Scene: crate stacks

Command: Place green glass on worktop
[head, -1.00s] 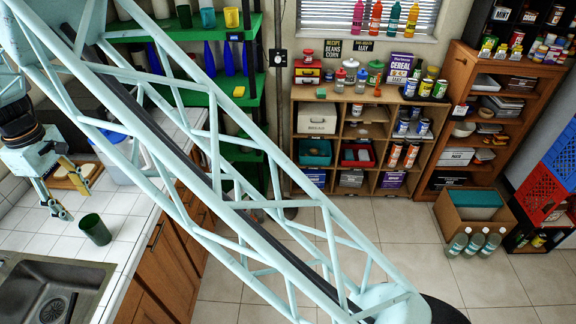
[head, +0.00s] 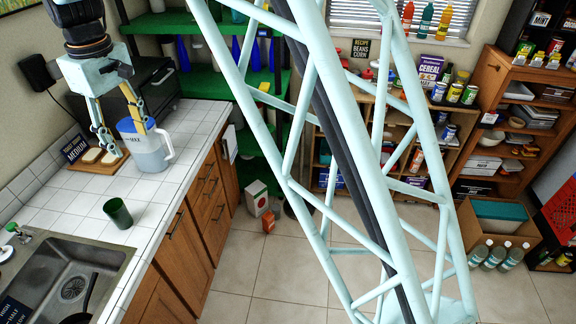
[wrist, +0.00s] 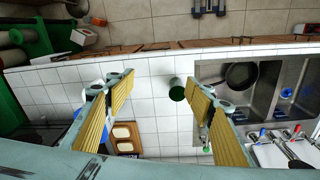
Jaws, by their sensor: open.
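The green glass (head: 117,212) stands on the white tiled worktop (head: 75,208), close to the sink's far edge. Its mouth faces up. In the wrist view, the glass (wrist: 176,90) shows beside the right finger, which overlaps it in the picture. My gripper (head: 127,143) is open and empty. It hangs higher than the glass and farther back, in front of the jug and bread board in the head view. In the wrist view, my gripper (wrist: 158,84) has a wide gap between its yellow-padded fingers, with worktop tiles visible below.
A clear blue-lidded jug (head: 150,155) and a board with bread (head: 95,161) stand behind the glass. The sink (head: 72,275) lies in front, with a dark pan (wrist: 241,76) in it. Green shelves (head: 205,84) stand beyond.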

